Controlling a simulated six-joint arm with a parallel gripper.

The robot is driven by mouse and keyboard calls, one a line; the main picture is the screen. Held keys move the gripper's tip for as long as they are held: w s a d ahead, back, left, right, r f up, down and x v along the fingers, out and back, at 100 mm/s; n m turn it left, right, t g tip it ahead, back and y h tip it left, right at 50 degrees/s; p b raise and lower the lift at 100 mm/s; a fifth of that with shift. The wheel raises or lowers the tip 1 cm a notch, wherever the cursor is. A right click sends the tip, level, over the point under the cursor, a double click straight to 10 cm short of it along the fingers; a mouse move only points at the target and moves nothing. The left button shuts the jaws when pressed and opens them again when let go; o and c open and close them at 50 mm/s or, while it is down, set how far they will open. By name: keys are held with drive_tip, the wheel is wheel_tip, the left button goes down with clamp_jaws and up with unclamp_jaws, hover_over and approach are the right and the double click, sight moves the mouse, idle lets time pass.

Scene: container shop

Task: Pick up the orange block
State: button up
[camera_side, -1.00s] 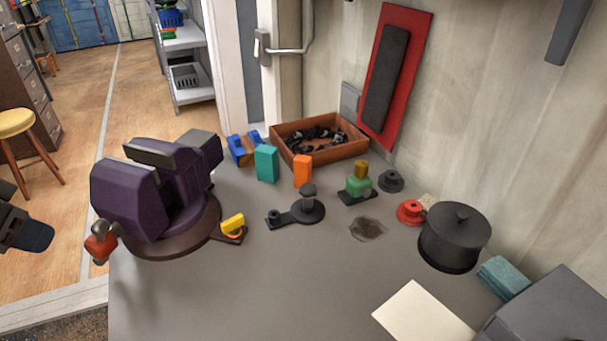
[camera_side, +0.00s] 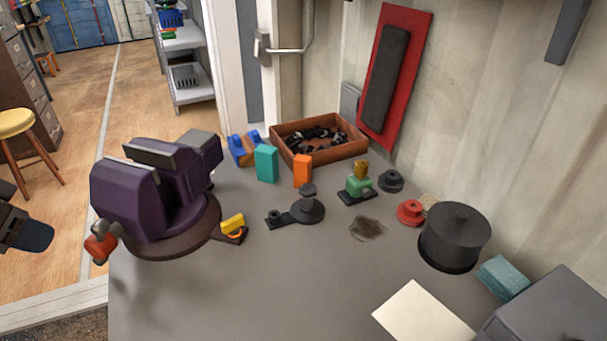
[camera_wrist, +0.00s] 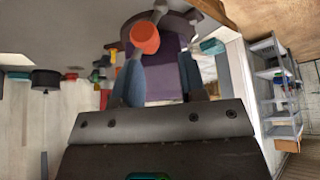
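The orange block (camera_side: 302,170) stands upright on the grey bench in the side view, right of a teal block (camera_side: 266,163) and in front of a wooden tray. My gripper (camera_side: 38,237) shows only in part at the left edge of that view, off the bench and far from the block, beyond the purple vise. In the wrist view my gripper (camera_wrist: 163,77) has its two bluish fingers apart with nothing held between them. I cannot pick out the orange block for certain in the wrist view.
The purple vise (camera_side: 135,200), with a red-knobbed handle (camera_side: 100,247), stands between my gripper and the block. The wooden tray (camera_side: 342,153) holds dark parts. A black stand (camera_side: 307,208) is just in front of the block. The front middle of the bench is clear.

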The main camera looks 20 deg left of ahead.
drive_tip(key=o, duration=0.5)
